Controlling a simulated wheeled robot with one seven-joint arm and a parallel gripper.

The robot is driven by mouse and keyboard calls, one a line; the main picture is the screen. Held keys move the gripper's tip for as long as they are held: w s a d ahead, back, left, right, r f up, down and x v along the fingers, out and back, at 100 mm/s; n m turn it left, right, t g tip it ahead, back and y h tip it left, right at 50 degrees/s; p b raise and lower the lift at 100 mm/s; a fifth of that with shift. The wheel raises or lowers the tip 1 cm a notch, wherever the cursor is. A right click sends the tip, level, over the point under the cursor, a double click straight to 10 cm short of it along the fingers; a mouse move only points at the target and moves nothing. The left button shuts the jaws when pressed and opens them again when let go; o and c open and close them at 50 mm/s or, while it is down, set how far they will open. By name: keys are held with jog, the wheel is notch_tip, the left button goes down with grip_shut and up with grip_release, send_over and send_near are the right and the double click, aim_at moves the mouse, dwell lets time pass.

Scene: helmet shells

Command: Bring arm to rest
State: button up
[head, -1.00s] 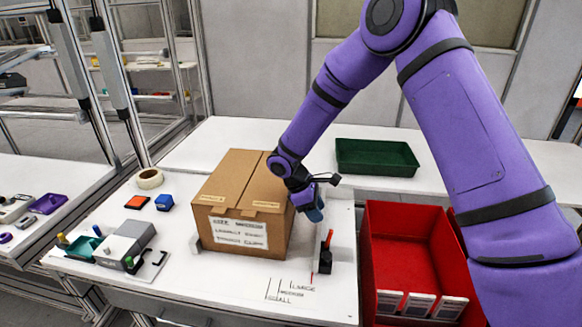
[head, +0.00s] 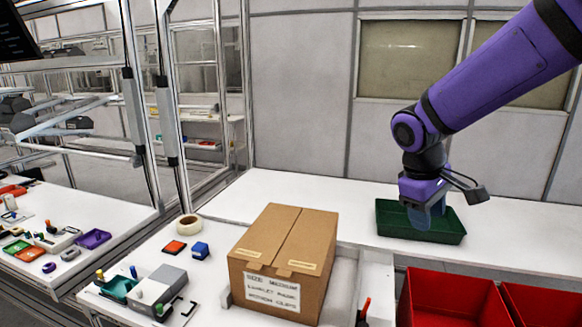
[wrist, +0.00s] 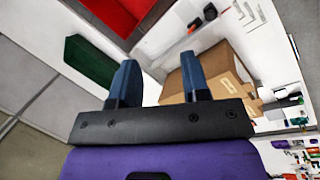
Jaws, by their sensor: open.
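My purple arm reaches in from the upper right in the head view. My gripper (head: 428,215) hangs in front of the dark green tray (head: 455,235) in that picture and hides part of it. In the wrist view my gripper (wrist: 162,85) shows two blue fingers set well apart with nothing between them, so it is open and empty. The closed cardboard box (head: 262,288) with a white label stands on the table, left of my gripper; it also shows in the wrist view (wrist: 222,70).
Red bins (head: 450,290) stand at the lower right. The white back table (head: 330,205) is mostly bare.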

jog(key=s+d+r+m+t+y, duration=0.1)
jog(key=s+d+r+m+t, duration=0.1)
jog(key=s, duration=0.8)
jog(key=s+d+r+m+t+y, duration=0.2)
jog(key=s+r+m, duration=0.2)
jog(key=s, duration=0.6)
notch_tip(320, 180, up, 2)
jog(key=shift+r+m+t, duration=0.15)
jog(key=shift+m+t, duration=0.25)
